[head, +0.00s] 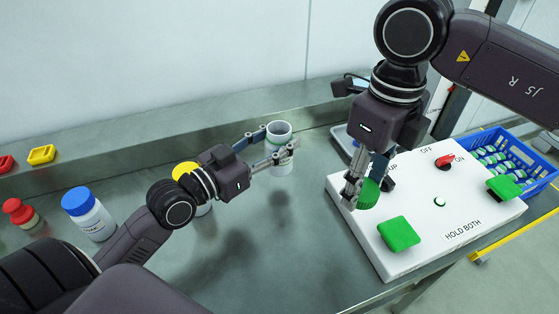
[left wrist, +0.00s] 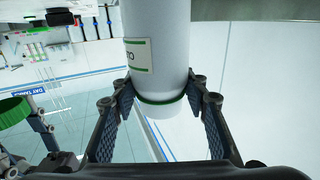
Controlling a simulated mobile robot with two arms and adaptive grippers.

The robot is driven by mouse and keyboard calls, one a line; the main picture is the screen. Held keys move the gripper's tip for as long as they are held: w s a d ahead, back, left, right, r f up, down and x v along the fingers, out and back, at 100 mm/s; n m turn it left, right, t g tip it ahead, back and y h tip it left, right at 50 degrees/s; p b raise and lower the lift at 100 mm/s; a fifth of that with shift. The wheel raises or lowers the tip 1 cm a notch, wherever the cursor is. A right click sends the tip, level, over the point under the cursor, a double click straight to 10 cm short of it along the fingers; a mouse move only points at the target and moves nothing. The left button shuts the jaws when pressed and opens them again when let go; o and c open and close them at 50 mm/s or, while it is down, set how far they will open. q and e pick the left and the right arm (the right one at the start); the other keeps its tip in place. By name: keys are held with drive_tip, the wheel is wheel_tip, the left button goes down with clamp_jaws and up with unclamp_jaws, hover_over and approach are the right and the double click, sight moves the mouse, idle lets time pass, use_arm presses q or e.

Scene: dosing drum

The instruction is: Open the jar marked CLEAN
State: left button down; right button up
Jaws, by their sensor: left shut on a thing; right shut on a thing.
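The left wrist view shows the jar (left wrist: 158,25) between the two finger pads, with a green band and a green-edged label only partly readable. My right gripper (head: 362,186) is shut on a green lid (head: 369,194), held over the left part of the white control box, apart from the jar. The green lid also shows at the left of the left wrist view (left wrist: 13,112).
The white control box (head: 450,205) has green pads, a red switch (head: 445,161) and printed words. A blue crate (head: 541,181) with several small items stands behind it. Blue-lidded (head: 88,212), red-lidded (head: 20,212) and yellow-lidded (head: 184,172) jars stand left. The front middle bench is clear.

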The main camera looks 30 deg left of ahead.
use_arm(q)
drive_tip(key=shift+f+b, duration=0.55)
drive_tip(key=shift+f, duration=2.4)
use_arm(e)
drive_tip(key=shift+f, duration=0.6)
drive_tip(key=shift+f, duration=0.1)
use_arm(q)
drive_tip(key=c, duration=1.1)
unclamp_jaws()
drive_tip(key=shift+f, duration=0.15)
drive_tip(key=shift+c, duration=0.2)
drive_tip(key=shift+r, duration=0.3)
use_arm(e)
drive_tip(key=shift+r, duration=0.2)
use_arm(q)
drive_tip(key=shift+s+a+f, duration=0.1)
drive_tip(key=shift+s+f, duration=0.15)
drive_tip(key=shift+s, duration=0.05)
use_arm(e)
drive_tip(key=shift+f, duration=0.25)
use_arm(q)
drive_tip(key=b+v, duration=0.1)
drive_tip(key=v, duration=0.5)
drive_tip(key=shift+b, duration=0.3)
drive_tip(key=shift+s+a+r, duration=0.15)
drive_tip(key=shift+s, duration=0.3)
use_arm(e)
drive_tip(key=shift+f, duration=0.75)
